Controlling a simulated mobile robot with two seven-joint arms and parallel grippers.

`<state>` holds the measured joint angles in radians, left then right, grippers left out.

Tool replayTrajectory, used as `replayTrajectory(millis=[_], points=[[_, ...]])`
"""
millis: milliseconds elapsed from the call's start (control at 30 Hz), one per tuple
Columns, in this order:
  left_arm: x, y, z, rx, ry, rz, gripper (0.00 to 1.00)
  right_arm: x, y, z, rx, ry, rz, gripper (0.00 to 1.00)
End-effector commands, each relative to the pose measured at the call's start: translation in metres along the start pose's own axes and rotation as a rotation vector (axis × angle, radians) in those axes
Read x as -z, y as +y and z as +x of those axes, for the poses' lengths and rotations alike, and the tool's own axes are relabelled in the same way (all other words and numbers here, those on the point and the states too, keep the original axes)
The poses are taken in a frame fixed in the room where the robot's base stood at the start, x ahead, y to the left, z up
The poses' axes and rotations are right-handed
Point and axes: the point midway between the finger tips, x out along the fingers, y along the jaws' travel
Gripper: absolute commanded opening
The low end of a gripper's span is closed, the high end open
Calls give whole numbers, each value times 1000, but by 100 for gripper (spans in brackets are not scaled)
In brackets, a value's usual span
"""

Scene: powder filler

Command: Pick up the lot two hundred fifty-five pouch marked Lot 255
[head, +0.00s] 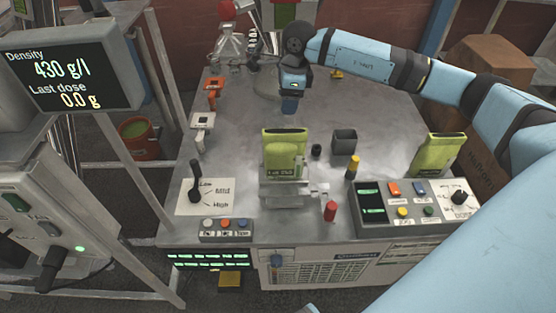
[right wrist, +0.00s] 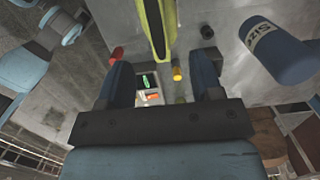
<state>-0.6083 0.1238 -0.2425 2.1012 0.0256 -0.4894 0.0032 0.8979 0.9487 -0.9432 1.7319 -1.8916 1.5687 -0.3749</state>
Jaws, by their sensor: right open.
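Green pouches with dark tops stand on the grey bench. One (head: 283,163) is upright at the middle, over a small metal stand, with another green piece (head: 284,133) directly behind it. A further pouch (head: 440,153) leans upright at the right, behind the button panel. Their labels are too small to read, so I cannot tell which is Lot 255. My right gripper (head: 290,104) points down behind the middle pouch, apart from it. In the right wrist view its open, empty fingers (right wrist: 162,78) face a green pouch (right wrist: 157,25) seen edge-on. My left gripper is out of view.
A dark cup (head: 344,141), a yellow-topped piece (head: 353,165) and a red piece (head: 330,210) stand right of the middle pouch. A lever plate (head: 205,196) is at the left. The button panel (head: 408,207) is front right. The bench behind the middle pouch is mostly clear.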

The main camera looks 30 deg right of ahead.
Motion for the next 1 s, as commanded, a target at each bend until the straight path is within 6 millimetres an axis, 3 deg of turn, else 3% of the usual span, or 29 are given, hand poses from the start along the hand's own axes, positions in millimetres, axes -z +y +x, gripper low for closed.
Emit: replayTrajectory(millis=[100, 300, 567, 833, 1000], points=[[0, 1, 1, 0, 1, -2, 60, 0, 2, 27, -5, 0, -1, 60], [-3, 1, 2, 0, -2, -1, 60, -1, 2, 57, -4, -2, -1, 60], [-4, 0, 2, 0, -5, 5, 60, 1, 3, 72, -4, -4, 0, 60], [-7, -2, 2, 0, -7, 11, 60, 5, 8, 111, -6, -4, 0, 60], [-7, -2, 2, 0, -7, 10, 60, 6, 8, 116, -3, -4, -1, 60]])
